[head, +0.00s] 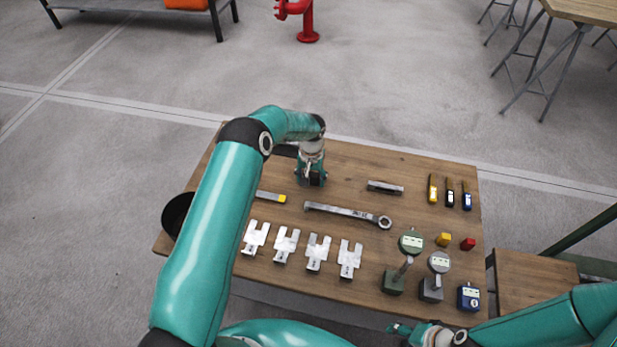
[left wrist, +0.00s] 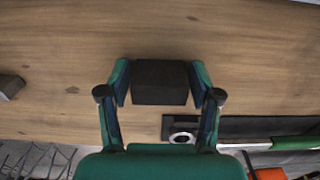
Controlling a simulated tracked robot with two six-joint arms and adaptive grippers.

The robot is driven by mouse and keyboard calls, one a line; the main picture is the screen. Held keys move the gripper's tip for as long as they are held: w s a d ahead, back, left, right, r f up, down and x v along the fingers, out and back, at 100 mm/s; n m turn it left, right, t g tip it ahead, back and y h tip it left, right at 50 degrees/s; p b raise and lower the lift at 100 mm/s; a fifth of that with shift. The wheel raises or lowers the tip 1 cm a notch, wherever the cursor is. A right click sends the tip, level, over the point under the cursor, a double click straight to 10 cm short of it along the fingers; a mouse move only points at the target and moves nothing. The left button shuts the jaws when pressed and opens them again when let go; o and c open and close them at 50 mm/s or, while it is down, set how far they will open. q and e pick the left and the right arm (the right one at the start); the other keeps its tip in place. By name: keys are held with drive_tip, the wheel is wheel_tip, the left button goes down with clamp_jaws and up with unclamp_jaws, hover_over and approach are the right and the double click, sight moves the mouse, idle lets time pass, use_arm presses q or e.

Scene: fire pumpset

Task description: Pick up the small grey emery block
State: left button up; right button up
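A small dark grey block, which looks like the emery block (left wrist: 160,83), sits between the two fingers of my left gripper (left wrist: 160,80) in the left wrist view. The fingers are close along both its sides; I cannot tell whether they touch it. In the head view my left gripper (head: 311,180) points down at the far middle of the wooden table (head: 345,165), and the block is hidden there. My right gripper (head: 400,329) is low at the bottom edge of the head view, and its fingers are too small to read.
A grey bar block (head: 385,187) lies to the right of my left gripper. A long wrench (head: 345,214) and a yellow-ended bar (head: 270,196) lie nearer. Several forked plates (head: 318,252), gauges (head: 411,243) and markers (head: 450,192) occupy the front and right. A black tray (left wrist: 240,127) is by the far edge.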

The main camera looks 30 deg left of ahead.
sight(311, 175)
use_arm(q)
drive_tip(key=c, duration=0.9)
drive_tip(key=shift+r, duration=0.15)
wheel_tip(311, 175, up, 20)
drive_tip(key=shift+f+b, duration=0.1)
drive_tip(key=shift+b, duration=1.15)
